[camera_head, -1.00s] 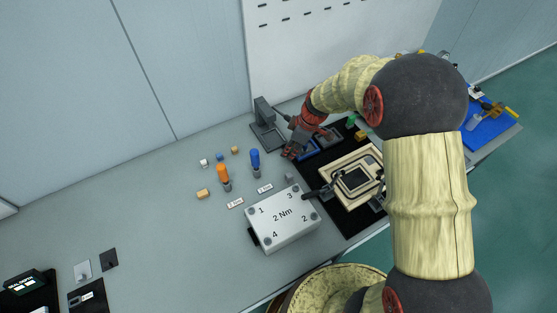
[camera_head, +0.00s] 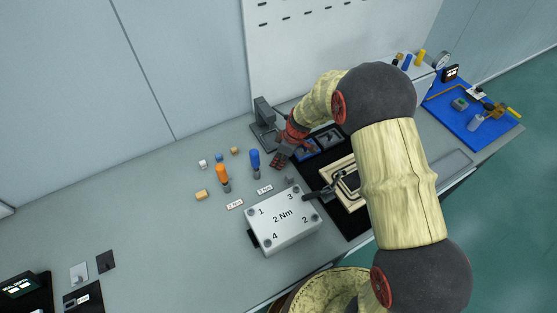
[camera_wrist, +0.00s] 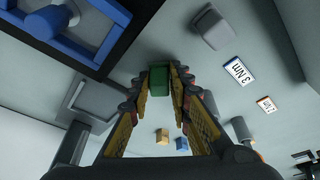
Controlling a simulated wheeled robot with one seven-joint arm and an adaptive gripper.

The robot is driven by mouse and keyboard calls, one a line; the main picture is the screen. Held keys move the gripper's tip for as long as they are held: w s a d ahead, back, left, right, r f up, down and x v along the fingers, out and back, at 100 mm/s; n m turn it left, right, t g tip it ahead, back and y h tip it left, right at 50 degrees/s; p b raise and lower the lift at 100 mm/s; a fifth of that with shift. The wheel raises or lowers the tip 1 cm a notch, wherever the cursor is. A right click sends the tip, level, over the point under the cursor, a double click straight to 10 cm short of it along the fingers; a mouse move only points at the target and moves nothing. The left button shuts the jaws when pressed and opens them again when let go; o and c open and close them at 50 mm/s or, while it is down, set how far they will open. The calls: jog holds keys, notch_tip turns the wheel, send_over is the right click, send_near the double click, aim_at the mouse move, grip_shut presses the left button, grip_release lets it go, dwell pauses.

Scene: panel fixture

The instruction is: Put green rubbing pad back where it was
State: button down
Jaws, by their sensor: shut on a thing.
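The green rubbing pad (camera_wrist: 158,80) is a small dark green block. It sits between the two fingertips of my gripper (camera_wrist: 160,85) in the wrist view, and the gripper is shut on it. In the head view my gripper (camera_head: 279,160) is over the bench between the blue-handled driver and the dark mat. The pad cannot be made out there. It appears held above the bench, but its exact height is hard to tell.
A blue tray (camera_wrist: 57,30) and a grey block (camera_wrist: 212,27) are near my gripper. A grey stand (camera_head: 265,125) is behind it. Blue (camera_head: 254,158) and orange (camera_head: 222,174) drivers stand to the left. A white 2 Nm box (camera_head: 284,222) is in front.

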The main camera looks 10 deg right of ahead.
jog(key=shift+f, duration=0.1)
jog(key=c, duration=2.1)
grip_release()
jog(key=shift+f, duration=0.1)
jog(key=o, duration=0.4)
jog(key=shift+o, duration=0.3)
jog(key=shift+r, duration=0.2)
